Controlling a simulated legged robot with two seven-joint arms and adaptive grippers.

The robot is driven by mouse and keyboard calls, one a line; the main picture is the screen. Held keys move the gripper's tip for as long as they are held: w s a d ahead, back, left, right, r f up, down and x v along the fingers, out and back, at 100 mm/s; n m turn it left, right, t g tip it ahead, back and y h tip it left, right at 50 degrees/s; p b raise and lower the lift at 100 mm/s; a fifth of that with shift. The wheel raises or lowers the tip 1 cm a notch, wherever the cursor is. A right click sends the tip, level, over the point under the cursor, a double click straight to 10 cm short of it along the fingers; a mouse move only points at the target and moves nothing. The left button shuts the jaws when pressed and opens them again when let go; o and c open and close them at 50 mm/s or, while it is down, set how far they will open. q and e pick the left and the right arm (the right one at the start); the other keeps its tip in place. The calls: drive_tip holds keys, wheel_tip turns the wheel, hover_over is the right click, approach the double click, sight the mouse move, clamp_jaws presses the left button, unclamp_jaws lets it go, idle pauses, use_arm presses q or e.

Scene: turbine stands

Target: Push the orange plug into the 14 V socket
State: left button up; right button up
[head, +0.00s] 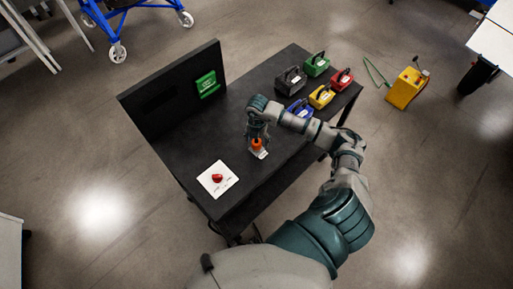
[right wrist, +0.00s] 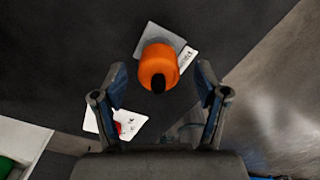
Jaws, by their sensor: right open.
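The orange plug (head: 257,143) stands on a small grey and white labelled plate (head: 261,154) near the table's front edge. In the right wrist view the orange plug (right wrist: 158,64) has a dark tip and shows between and beyond the fingers. My right gripper (head: 257,133) is above the plug, its fingers (right wrist: 161,76) open on either side, with gaps to the plug. My left gripper is not in view. I cannot read any voltage label, so I cannot tell which part is the 14 V socket.
The black table (head: 188,159) has an upright black panel (head: 165,98) with a green unit (head: 207,84). A white card (head: 208,186) with a red knob (head: 217,178) lies front left. Several coloured handled boxes (head: 321,96) stand back right. A yellow box (head: 406,89) is on the floor.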

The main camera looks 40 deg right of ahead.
wheel_tip(320, 180, down, 2)
drive_tip(key=shift+f+b, duration=0.1)
drive_tip(key=shift+b, duration=0.35)
drive_tip(key=shift+a, duration=0.1)
idle(0.3)
clamp_jaws()
